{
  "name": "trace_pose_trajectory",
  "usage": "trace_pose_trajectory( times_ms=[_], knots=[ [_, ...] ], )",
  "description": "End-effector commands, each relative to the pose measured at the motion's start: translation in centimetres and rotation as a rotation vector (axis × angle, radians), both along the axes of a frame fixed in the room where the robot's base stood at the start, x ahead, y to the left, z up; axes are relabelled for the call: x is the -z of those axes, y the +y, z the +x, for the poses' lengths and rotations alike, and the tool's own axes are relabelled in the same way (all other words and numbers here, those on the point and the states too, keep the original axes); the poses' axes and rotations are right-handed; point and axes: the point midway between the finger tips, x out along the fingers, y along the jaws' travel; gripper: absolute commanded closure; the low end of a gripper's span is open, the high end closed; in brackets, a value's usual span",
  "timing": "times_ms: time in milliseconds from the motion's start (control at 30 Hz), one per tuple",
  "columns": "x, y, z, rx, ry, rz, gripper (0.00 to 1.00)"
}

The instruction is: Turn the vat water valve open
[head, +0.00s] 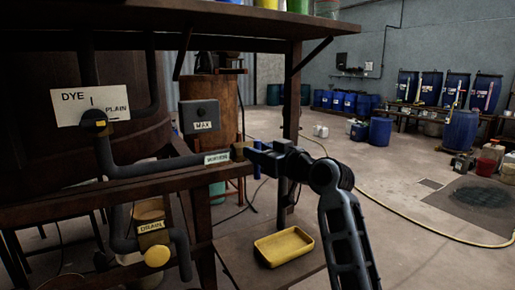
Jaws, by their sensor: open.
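A dark pipe (150,165) runs along the wooden rack in the head view. Near its right end is a small pale label (217,158) whose lettering is too small to read surely. Just right of the label is a brownish valve fitting (238,151), which may be the water valve. My gripper (252,153) is open at this fitting, its fingers pointing left. The fingers hide part of the fitting, and I cannot tell whether they touch it or how its handle is turned.
A DYE/PLAIN sign (90,106), a MAX box (199,116) and a DRAIN label (152,227) with a yellow knob (157,256) are close by. A rack post (291,120) stands close behind my gripper. A yellow tray (284,248) lies below. Open floor (390,170) is at right.

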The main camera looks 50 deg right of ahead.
Motion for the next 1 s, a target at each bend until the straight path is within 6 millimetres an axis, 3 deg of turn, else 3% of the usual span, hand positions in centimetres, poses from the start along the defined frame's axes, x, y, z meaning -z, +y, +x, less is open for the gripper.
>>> trace_pose_trajectory(
  times_ms=[400,833,1000],
  knots=[
    [0.01,-0.06,0.91,0.0,0.0,0.0,0.58],
    [0.02,-0.06,0.89,0.001,0.0,0.0,0.99],
    [0.03,-0.05,0.88,0.001,0.0,-0.002,1.0]
  ],
)
